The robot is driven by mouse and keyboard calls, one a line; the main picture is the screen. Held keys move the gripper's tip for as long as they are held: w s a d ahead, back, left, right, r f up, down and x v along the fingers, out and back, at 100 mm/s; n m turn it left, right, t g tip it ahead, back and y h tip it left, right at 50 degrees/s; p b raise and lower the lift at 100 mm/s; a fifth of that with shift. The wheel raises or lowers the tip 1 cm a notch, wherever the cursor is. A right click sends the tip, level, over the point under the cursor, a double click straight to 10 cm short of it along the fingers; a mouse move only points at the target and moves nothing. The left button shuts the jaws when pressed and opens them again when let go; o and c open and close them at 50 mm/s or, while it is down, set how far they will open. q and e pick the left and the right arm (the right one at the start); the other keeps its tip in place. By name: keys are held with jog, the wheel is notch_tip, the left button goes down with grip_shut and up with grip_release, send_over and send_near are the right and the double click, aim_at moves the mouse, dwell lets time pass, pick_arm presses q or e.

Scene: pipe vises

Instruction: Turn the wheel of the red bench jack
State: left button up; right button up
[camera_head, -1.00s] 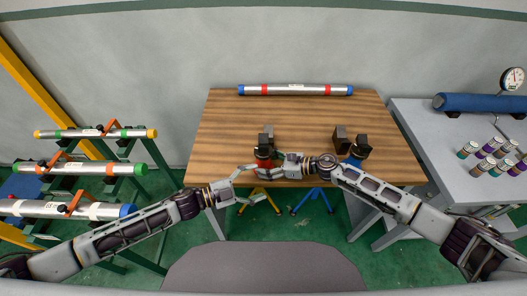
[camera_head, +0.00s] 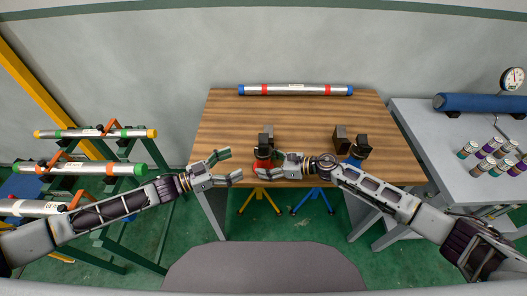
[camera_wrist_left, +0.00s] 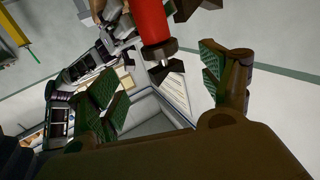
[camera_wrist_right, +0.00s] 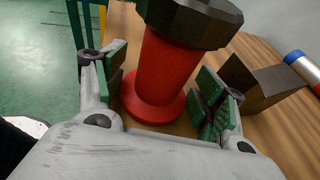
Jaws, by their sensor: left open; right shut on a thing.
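The red bench jack (camera_head: 264,160) stands at the table's front edge, left of centre, with a dark block on top. My right gripper (camera_head: 270,167) reaches it from the right. In the right wrist view its green-padded fingers lie either side of the jack's red body (camera_wrist_right: 162,75), under a dark faceted collar. My left gripper (camera_head: 236,165) is open and empty, apart from the jack on its left. In the left wrist view the red body (camera_wrist_left: 149,22) ends in a dark collar and small dark knob (camera_wrist_left: 166,69), beyond the open fingers.
A blue jack (camera_head: 358,152) with dark blocks stands to the right on the wooden table (camera_head: 310,120). A silver pipe (camera_head: 295,90) lies along the back. A pipe rack (camera_head: 125,165) is left; a grey bench (camera_head: 425,125) with cans is right. The table's middle is clear.

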pick_arm(q)
jog(key=shift+w+d, duration=0.1)
jog(key=shift+d, duration=0.05)
jog(key=shift+x, duration=5.85)
jog(key=shift+c, duration=0.5)
jog(key=c, duration=1)
